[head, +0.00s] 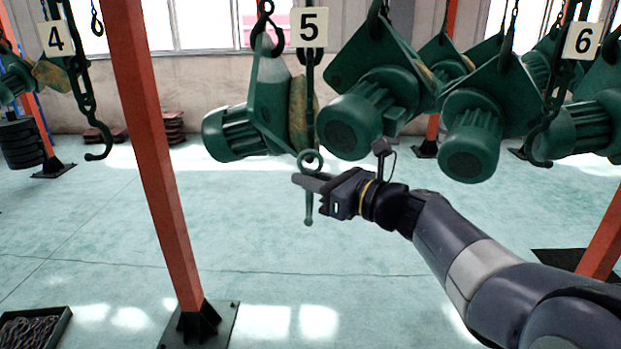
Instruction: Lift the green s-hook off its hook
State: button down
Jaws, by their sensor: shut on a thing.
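The green s-hook (309,215) is in the middle of the head view, below the number 5 sign. Its round top (310,153) shows above my gripper and its straight lower end below. My gripper (312,183) comes in from the right and is shut on the green s-hook around its middle, which the fingers hide. A dark hanging piece (311,85) runs down from behind the sign to the top of the s-hook. I cannot tell whether the two still touch.
Green hoist motors hang close by, one left (235,134) and one right (352,125) of the s-hook. A red post (150,150) stands to the left. A chain hook (98,140) hangs beyond it. A tray of chain (62,322) lies on the floor. The floor below my gripper is clear.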

jog(key=shift+r, duration=0.5)
jog(key=shift+s+r+p, duration=0.1)
jog(key=shift+s+p, duration=0.05)
jog(key=shift+p, duration=0.5)
jog(key=shift+s+r+m+h+p, duration=0.15)
jog(key=shift+s+m+h+p, duration=0.3)
jog(key=shift+p, duration=0.85)
jog(key=shift+s, duration=0.15)
jog(key=shift+s+r+p, duration=0.15)
jog(key=shift+s+p, duration=0.05)
jog(key=shift+p, duration=0.45)
jog(key=shift+s+r+m+g+p, duration=0.1)
jog(key=shift+s+m+g+p, duration=0.4)
jog(key=shift+p, duration=0.55)
jog(key=shift+s, duration=0.1)
jog(key=shift+s+r+p, duration=0.3)
jog(key=shift+s+r, duration=0.05)
jog(key=shift+s, duration=0.2)
